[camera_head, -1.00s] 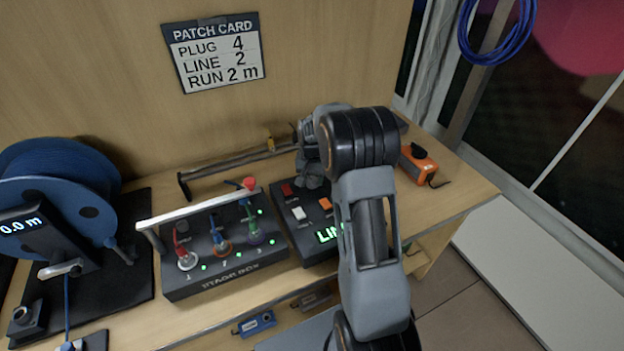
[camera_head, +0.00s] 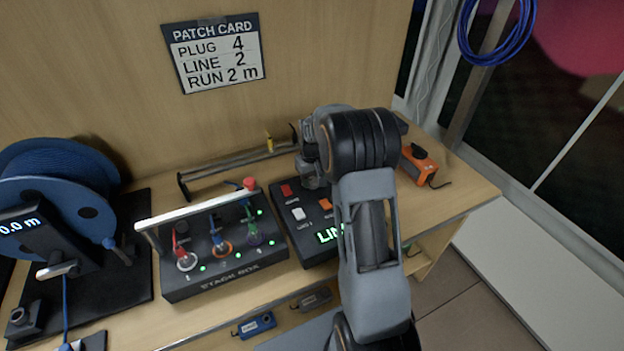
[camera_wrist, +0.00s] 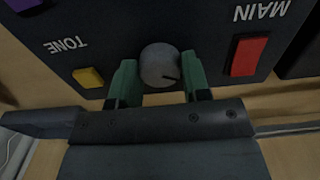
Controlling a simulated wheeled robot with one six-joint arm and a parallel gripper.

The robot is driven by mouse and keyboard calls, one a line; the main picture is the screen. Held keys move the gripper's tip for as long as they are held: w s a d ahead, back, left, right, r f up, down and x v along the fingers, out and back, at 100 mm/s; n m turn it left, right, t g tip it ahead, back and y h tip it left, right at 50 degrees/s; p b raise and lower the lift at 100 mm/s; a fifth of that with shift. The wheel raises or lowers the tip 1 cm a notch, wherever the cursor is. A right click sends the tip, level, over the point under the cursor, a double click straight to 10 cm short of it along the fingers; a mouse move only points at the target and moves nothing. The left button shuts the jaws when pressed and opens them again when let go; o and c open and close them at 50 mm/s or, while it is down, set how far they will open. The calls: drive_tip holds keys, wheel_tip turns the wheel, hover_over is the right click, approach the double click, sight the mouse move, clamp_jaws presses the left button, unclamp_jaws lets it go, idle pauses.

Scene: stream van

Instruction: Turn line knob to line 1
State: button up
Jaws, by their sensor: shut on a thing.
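The line knob (camera_wrist: 160,65) is a round grey dial with a dark pointer mark, set in a dark panel (camera_wrist: 205,22) in the wrist view. My gripper (camera_wrist: 158,80) has its green fingertips on either side of the knob, shut on it. The pointer mark points to the lower right in the wrist view. In the head view the same dark box (camera_head: 290,227) stands on the bench, with a lit green display (camera_head: 328,236) starting "LIN"; my arm hides the rest of it and the knob.
A red button (camera_wrist: 244,56) and a yellow button (camera_wrist: 88,77) flank the fingers. A stage box (camera_head: 226,277) with several coloured plugs and a carry bar stands left of the panel. A blue cable reel (camera_head: 50,170) is at far left, an orange device (camera_head: 420,163) at right.

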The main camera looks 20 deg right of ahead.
sight(313, 180)
idle(0.4)
drive_tip(key=o, duration=0.9)
wheel_tip(313, 180, up, 14)
idle(0.5)
